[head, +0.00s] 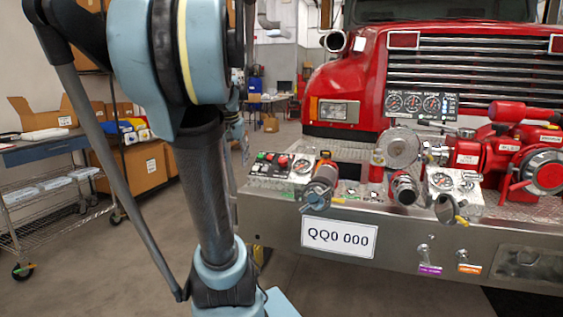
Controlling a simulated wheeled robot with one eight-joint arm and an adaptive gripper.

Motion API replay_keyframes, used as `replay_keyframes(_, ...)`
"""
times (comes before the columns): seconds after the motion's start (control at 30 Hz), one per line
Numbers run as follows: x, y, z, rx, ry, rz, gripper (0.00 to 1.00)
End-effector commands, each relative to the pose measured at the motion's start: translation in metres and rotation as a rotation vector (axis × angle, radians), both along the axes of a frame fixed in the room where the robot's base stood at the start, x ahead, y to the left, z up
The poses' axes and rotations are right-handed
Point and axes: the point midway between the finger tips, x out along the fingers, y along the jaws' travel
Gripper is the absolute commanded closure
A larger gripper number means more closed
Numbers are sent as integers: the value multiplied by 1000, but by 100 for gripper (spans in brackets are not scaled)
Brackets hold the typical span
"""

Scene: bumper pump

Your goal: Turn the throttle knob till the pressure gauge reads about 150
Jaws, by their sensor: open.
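The pump panel stands on the bumper of a red fire truck. A control box (281,168) at the left of the bumper has red and green controls and a dial. Another gauge box (455,184) sits further right. I cannot tell which control is the throttle knob. The far end of my arm, with my gripper (244,152), shows small behind my near links, left of the control box and apart from it. Its fingers are hardly distinguishable.
Hose outlets (405,187) and a red monitor nozzle (515,112) crowd the bumper. The silver bumper (290,224) spans the right side. A wire cart (45,190) and cardboard boxes (143,168) stand at left. The floor before the bumper is clear.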

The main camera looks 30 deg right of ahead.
Motion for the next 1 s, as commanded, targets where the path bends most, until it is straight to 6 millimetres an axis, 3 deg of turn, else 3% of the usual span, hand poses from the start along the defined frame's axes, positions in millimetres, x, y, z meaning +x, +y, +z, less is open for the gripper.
replay_keyframes(0.2, 40, -88, 42, -8, -37, -189, 44)
replay_keyframes(0.4, 62, -167, 69, -17, -70, -342, 44)
replay_keyframes(0.5, 67, -196, 78, -19, -81, -395, 44)
replay_keyframes(0.6, 70, -214, 82, -21, -89, -428, 44)
replay_keyframes(0.77, 72, -224, 81, -22, -94, -445, 44)
replay_keyframes(1.0, 79, -232, 54, -21, -93, -444, 44)
